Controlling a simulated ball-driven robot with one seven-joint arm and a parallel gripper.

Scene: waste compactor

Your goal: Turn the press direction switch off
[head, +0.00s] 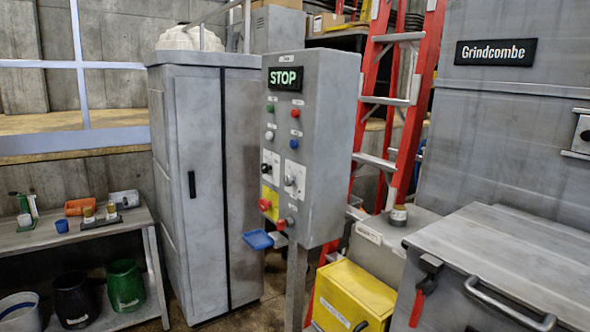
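A grey control box (312,100) stands on a post in the middle of the head view, its front turned to the left. Its display (285,79) shows STOP in green. Lower sit two selector switches on white plates, one with a black knob (265,168) and one with a grey knob (291,181). Their labels are too small to read, so I cannot tell which is the press direction switch or its setting. My gripper is out of view.
A red emergency button on a yellow plate (269,189) and a blue tray (258,240) are low on the box. A grey cabinet (205,190) stands left, a red ladder (414,100) behind. A yellow box (354,292) and the Grindcombe machine (520,150) are right.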

